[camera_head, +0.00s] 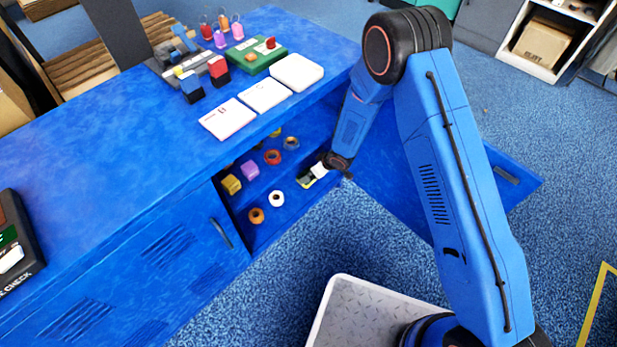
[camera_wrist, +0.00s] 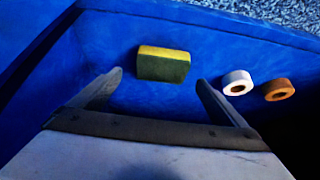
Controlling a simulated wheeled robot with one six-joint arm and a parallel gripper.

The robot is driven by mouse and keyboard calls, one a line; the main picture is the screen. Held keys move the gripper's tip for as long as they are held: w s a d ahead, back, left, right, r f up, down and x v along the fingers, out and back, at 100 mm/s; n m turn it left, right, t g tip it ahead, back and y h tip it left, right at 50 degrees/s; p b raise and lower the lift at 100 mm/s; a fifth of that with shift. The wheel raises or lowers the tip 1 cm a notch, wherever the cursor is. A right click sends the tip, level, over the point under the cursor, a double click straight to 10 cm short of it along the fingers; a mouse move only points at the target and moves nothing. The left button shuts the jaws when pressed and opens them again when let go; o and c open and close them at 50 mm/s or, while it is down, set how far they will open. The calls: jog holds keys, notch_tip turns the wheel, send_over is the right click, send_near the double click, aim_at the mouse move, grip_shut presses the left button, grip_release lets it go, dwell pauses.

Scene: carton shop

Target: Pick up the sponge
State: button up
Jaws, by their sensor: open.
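The sponge (camera_wrist: 163,65), green with a yellow layer, lies on the blue cabinet shelf in the wrist view. It stands ahead of my gripper (camera_wrist: 160,80), between the lines of the two fingers. The fingers are apart with nothing between them. In the head view the sponge (camera_head: 305,181) shows only partly, close by my gripper (camera_head: 315,174) inside the open cabinet. My gripper hides some of it, and I cannot tell whether they touch.
A white tape roll (camera_wrist: 238,83) and an orange one (camera_wrist: 278,90) lie right of the sponge in the wrist view. The open cabinet door (camera_head: 505,174) stands to the right.

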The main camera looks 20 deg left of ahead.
jog(key=x, duration=0.5)
jog(key=shift+s+d+f, duration=0.1)
jog(key=shift+s+d, duration=0.05)
jog(key=shift+s, duration=0.1)
jog(key=c, duration=1.2)
jog(key=shift+r, duration=0.75)
notch_tip(320, 180, up, 2)
jog(key=shift+r, duration=0.1)
jog(key=s+d, duration=0.3)
jog(key=d, duration=0.5)
jog(key=s+d, duration=0.4)
jog(key=d, duration=0.4)
jog(key=shift+d, duration=0.3)
